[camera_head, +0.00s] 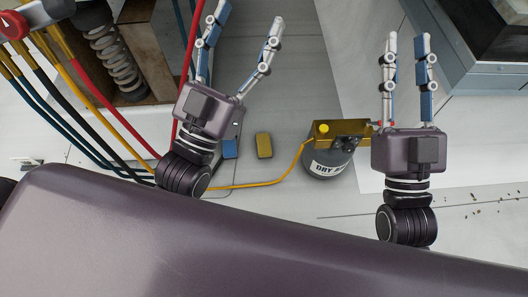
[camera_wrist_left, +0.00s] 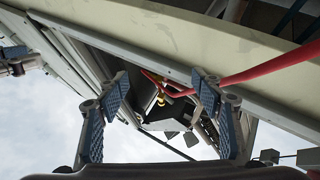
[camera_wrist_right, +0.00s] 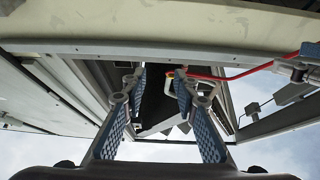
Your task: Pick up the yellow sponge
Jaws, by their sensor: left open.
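The yellow sponge (camera_head: 264,145) appears as a small dull-yellow block on the grey surface in the head view. It lies just right of a blue block (camera_head: 230,148). My left gripper (camera_head: 248,18) is open and empty; its fingers point to the top of the picture, past the sponge, and its palm is up and left of the sponge. My right gripper (camera_head: 406,42) has its fingers apart with nothing between them, well to the right of the sponge. Both also show open in the left wrist view (camera_wrist_left: 161,84) and the right wrist view (camera_wrist_right: 158,76). Neither wrist view shows the sponge.
A grey canister labelled "DRY" (camera_head: 327,166) with a yellow top stands between my grippers, with a yellow hose running left from it. Several coloured hoses (camera_head: 75,105) and a spring (camera_head: 118,62) crowd the left. A metal box (camera_head: 490,40) stands upper right.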

